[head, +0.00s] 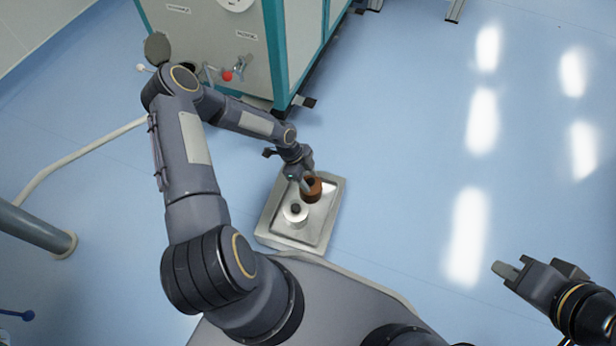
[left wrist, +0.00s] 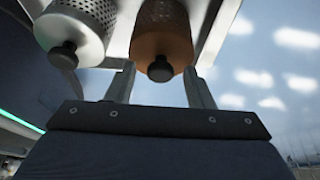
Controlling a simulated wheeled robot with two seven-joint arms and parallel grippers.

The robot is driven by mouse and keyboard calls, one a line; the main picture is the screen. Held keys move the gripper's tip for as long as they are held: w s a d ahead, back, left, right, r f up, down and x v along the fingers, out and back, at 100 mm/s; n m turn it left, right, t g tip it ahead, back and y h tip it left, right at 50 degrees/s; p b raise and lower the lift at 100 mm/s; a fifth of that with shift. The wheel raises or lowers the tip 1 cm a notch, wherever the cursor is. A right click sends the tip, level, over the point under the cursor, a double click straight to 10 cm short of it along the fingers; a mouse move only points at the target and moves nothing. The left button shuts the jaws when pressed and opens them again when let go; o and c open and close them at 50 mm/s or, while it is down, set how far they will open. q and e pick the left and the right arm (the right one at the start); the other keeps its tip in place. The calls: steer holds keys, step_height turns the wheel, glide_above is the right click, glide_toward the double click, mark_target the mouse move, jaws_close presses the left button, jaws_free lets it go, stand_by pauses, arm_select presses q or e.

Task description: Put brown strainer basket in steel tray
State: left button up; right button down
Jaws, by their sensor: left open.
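The brown strainer basket (head: 314,194), a perforated cylinder with a dark knob, appears to stand inside the steel tray (head: 266,226), in its upper right part. A silver strainer basket (head: 295,213) stands beside it in the tray. My left gripper (head: 305,182) is at the brown basket. In the left wrist view the brown basket (left wrist: 161,38) and the silver basket (left wrist: 77,22) show with their knobs towards me. My left gripper's fingers (left wrist: 161,88) are apart, one to each side of the brown basket's knob. My right gripper (head: 513,270) is empty, away at the lower right.
The tray is close in front of my base. A machine cabinet (head: 215,45) with teal edges, a valve and a red knob stands behind my left arm. A grey pipe (head: 35,228) and hose (head: 85,150) lie at the left. The blue floor (head: 410,150) to the right is clear.

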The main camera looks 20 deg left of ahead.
arm_select(q)
steer(key=s+a+r+n+y+p, duration=0.1)
steer(key=a+r+p, duration=0.15)
steer(key=r, duration=0.85)
steer(key=s+a+r+n+y+p, duration=0.1)
steer(key=a+r+n+p, duration=0.15)
steer(key=r, duration=0.85)
steer(key=s+r+n+t+y, duration=0.1)
steer(key=s+r+n, duration=0.15)
steer(key=r, duration=0.45)
steer(key=s+r+n, duration=0.2)
steer(key=s+r, duration=0.1)
steer(key=r, duration=0.3)
steer(key=s+d+r+n+t, duration=0.1)
steer(key=s+d+r+n, duration=0.1)
steer(key=s, duration=0.3)
steer(key=s+d+r+n+t+h, duration=0.1)
steer(key=s+d+r+n, duration=0.2)
steer(key=s+r+n, duration=0.1)
steer(key=s+d+r+n+t+h, duration=0.1)
steer(key=s+d+r+n+t, duration=0.1)
steer(key=s, duration=0.4)
steer(key=r+n, duration=0.1)
steer(key=n, duration=0.1)
steer(key=shift+d+r+n+b, duration=0.2)
steer(key=shift+d+n+b, duration=0.1)
steer(key=shift+n, duration=0.1)
